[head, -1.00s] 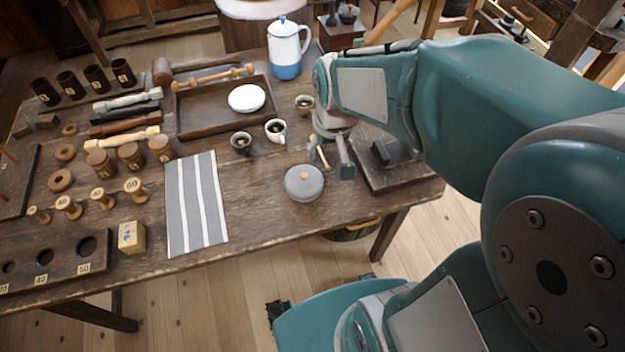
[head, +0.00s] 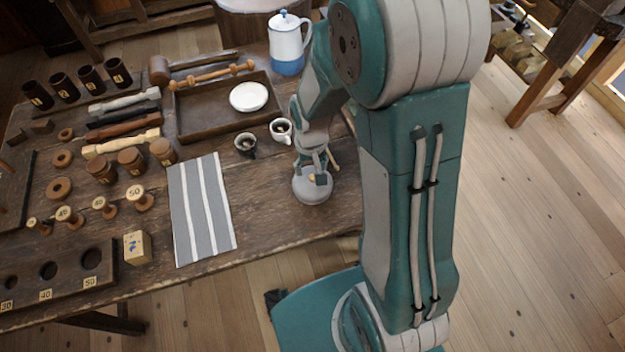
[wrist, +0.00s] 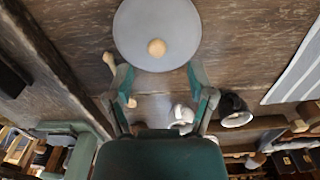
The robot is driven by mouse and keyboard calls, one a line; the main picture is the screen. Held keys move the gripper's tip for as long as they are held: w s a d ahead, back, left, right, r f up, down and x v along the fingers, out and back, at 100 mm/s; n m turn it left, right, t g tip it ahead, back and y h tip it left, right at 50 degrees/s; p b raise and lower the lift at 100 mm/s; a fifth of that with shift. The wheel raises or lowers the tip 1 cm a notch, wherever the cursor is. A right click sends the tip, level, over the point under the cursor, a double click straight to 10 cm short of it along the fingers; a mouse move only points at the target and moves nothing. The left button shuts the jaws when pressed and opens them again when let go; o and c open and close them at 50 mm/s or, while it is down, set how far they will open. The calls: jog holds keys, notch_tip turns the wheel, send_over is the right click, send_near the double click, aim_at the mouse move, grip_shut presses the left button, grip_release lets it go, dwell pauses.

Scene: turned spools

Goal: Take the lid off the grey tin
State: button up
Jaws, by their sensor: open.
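The grey tin (head: 312,192) stands on the table near its front right part, with its round grey lid (wrist: 150,25) on top. A pale wooden knob (wrist: 156,48) sits on the lid; it also shows in the head view (head: 320,179), close under the fingers. My gripper (head: 317,166) is over the back part of the tin, pointing down. In the wrist view my gripper (wrist: 160,78) has its two fingers spread apart, with nothing between them. The knob lies just beyond the fingertips in that view. Whether a finger touches the lid I cannot tell.
A white cup (head: 281,130) and a dark cup (head: 245,144) stand behind and left of the tin. A striped cloth (head: 201,208) lies to the left. A pale wooden handle (head: 334,160) is close beside the gripper. My arm hides the table's right end.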

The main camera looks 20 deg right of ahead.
aim_at(312, 177)
notch_tip(312, 177, down, 4)
jog(key=shift+r, duration=0.1)
jog(key=shift+d+f, duration=0.15)
jog(key=shift+f, duration=0.1)
grip_shut()
jog(key=shift+r, duration=0.6)
jog(key=s+d+r, duration=0.7)
jog(key=s+r, duration=0.4)
jog(key=r, duration=0.1)
jog(key=shift+s+d, duration=0.35)
jog(key=shift+s, duration=0.05)
